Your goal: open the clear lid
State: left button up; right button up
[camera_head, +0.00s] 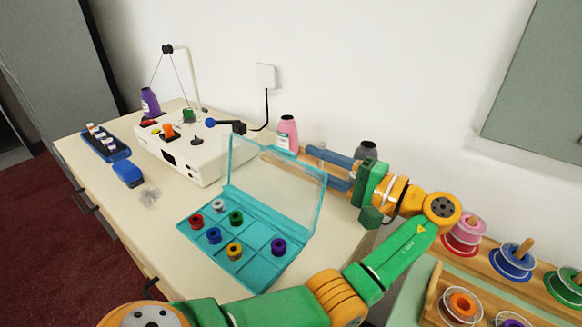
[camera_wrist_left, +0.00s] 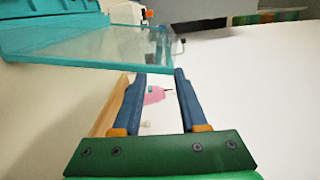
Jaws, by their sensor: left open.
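A teal box (camera_head: 262,271) sits on the counter in the head view with its clear lid (camera_head: 272,178) raised, standing up from the hinge at the back. Several coloured spools lie in its compartments. My left gripper (camera_head: 315,164) is open at the right of the lid's upper right corner, its blue fingers pointing left. In the left wrist view the lid (camera_wrist_left: 105,42) reaches in from the upper left, and its corner is close to the tips of my open left gripper (camera_wrist_left: 160,73). Whether they touch, I cannot tell. No right gripper shows.
A white machine (camera_head: 185,150) stands behind the box at left. A pink bottle (camera_head: 287,133) stands behind the lid. A blue tray (camera_head: 107,148) and a blue block (camera_head: 128,174) lie at far left. A spool rack (camera_head: 440,295) is at lower right.

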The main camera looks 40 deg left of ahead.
aim_at(289, 154)
pick_arm(q)
jog(key=a, duration=0.2)
jog(key=a+p, duration=0.1)
jog(key=a, duration=0.1)
jog(key=a+p, duration=0.1)
jog(key=a, duration=0.2)
jog(key=shift+s+f, duration=0.15)
jog(key=shift+s, duration=0.2)
grip_shut()
jog(key=shift+f, duration=0.15)
dwell(0.7)
